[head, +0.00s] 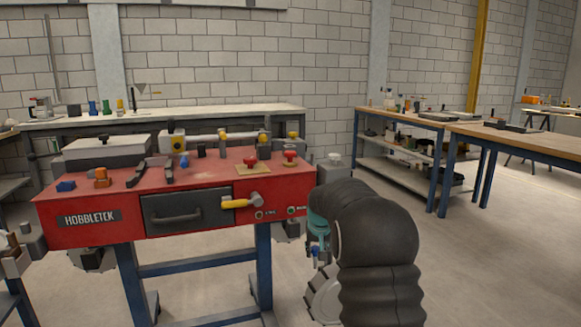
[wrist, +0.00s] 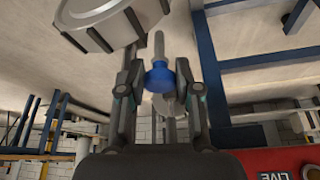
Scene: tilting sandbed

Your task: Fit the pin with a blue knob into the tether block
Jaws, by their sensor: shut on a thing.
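The pin with a blue knob (wrist: 160,77) is between the fingers of my gripper (wrist: 160,88) in the wrist view. The gripper is shut on the knob, and the grey shank (wrist: 159,45) points up in that picture, clear of other things. In the head view my gripper (head: 318,252) hangs low beside the right end of the red bench, partly behind my dark arm. A bit of blue shows there. I cannot tell for sure which part is the tether block; several small blocks and fittings are on and around the red bench.
A round grey part (wrist: 95,22) is near the gripper in the wrist view. Open floor (head: 480,260) lies to the right.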

